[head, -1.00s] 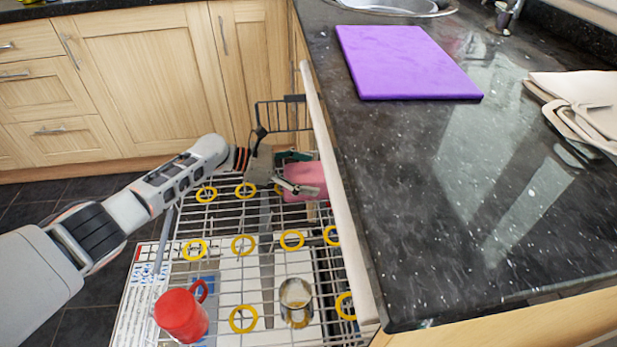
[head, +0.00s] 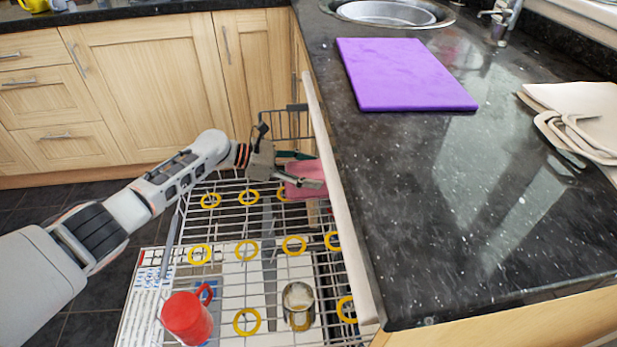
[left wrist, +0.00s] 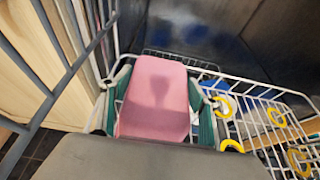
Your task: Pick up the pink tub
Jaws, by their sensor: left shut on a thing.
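The pink tub (head: 305,177) is at the far right of the wire dishwasher rack, partly hidden behind my left gripper and the counter edge. My left gripper (head: 300,170) is shut on it. In the left wrist view the pink tub (left wrist: 154,98) sits between the two green-padded fingers (left wrist: 155,112), one on each side. My right gripper is not in view.
The wire rack (head: 222,230) has yellow rings and holds a red mug (head: 187,318) and a glass (head: 298,305) at the front.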

